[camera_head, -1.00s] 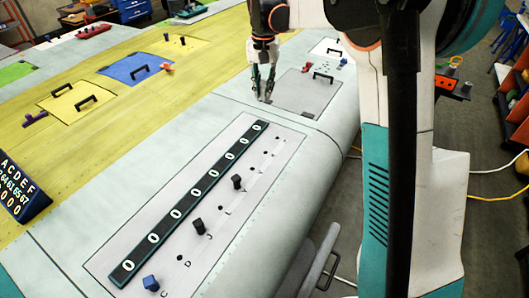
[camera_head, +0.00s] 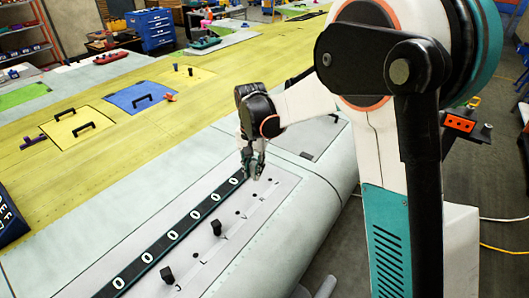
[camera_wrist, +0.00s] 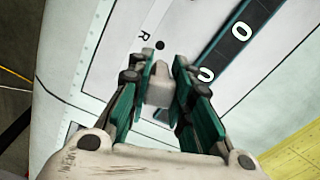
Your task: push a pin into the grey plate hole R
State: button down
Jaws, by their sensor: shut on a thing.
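The grey plate (camera_wrist: 107,65) lies below my gripper in the wrist view and runs along the wing in the head view (camera_head: 236,262). The printed R and its dark hole R (camera_wrist: 160,45) show just beyond my fingertips in the wrist view. My gripper (camera_wrist: 159,76) is shut on a light grey pin (camera_wrist: 158,92) between its two green-sided fingers. The pin's lower end is hidden, and I cannot tell whether it touches the plate. In the head view my gripper (camera_head: 256,173) is over the plate's far end, beside the black numbered strip.
The black strip with white ovals (camera_head: 171,236) runs along the plate. Two black pins (camera_head: 216,227) and (camera_head: 167,274) stand in the plate nearer the head camera. Yellow and blue panels with black handles (camera_head: 142,98) lie further left on the wing.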

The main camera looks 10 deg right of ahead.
jog(key=shift+f+b, duration=1.55)
jog(key=shift+f, duration=1.75)
jog(key=shift+s+f+b, duration=0.1)
jog(key=shift+f+b, duration=0.05)
jog(key=shift+b, duration=0.2)
jog(key=shift+f+b, duration=0.95)
jog(key=shift+f, duration=0.3)
jog(key=c, duration=1.4)
grip_release()
jog(key=shift+o, duration=0.2)
jog(key=shift+r, duration=0.1)
notch_tip(320, 180, up, 12)
jog(key=shift+f, duration=0.1)
